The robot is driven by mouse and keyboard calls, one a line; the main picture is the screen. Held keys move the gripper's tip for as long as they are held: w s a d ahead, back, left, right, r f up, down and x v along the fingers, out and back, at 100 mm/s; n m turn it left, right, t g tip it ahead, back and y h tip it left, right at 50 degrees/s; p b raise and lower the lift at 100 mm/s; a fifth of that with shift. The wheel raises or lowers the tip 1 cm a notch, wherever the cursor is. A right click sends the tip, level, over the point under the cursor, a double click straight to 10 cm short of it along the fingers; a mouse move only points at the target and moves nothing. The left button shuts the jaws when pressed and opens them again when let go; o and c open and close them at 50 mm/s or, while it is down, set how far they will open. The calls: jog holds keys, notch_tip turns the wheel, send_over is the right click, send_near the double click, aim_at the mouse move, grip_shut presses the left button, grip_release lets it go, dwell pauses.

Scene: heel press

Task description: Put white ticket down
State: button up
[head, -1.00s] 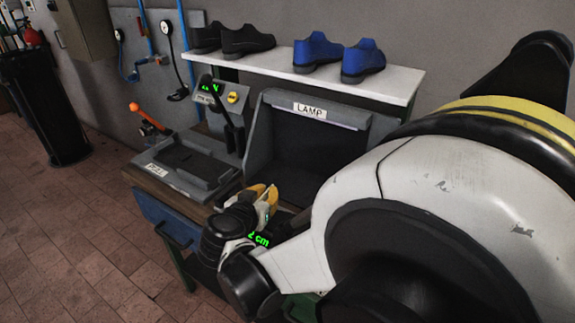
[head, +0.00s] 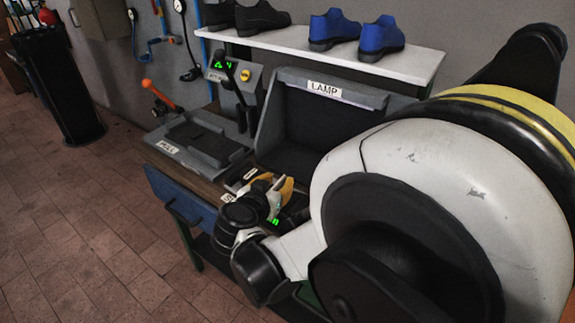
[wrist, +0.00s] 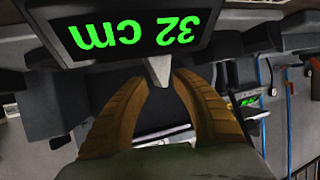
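My gripper (head: 275,182) has yellow fingers and is over the front of the bench, before the lamp booth (head: 320,118). In the wrist view the fingers (wrist: 163,76) curve toward each other with a gap between their tips. A pale grey wedge (wrist: 158,70) shows in that gap; I cannot tell whether it is a held ticket or part of my gripper. I cannot pick out the white ticket for certain. A small white label (head: 228,197) and a dark block with a white strip (head: 250,174) are on the bench left of the gripper.
A grey press plate (head: 200,140) and a console with a black lever (head: 235,85) stand to the left. An orange-handled lever (head: 158,94) is beyond. A white shelf (head: 300,42) with black and blue shoes runs behind. The wrist readout (wrist: 140,32) shows 32 cm.

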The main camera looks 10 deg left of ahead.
jog(key=p+v, duration=0.3)
jog(key=v, duration=0.9)
jog(key=shift+r+p, duration=0.2)
jog(key=shift+p, duration=0.1)
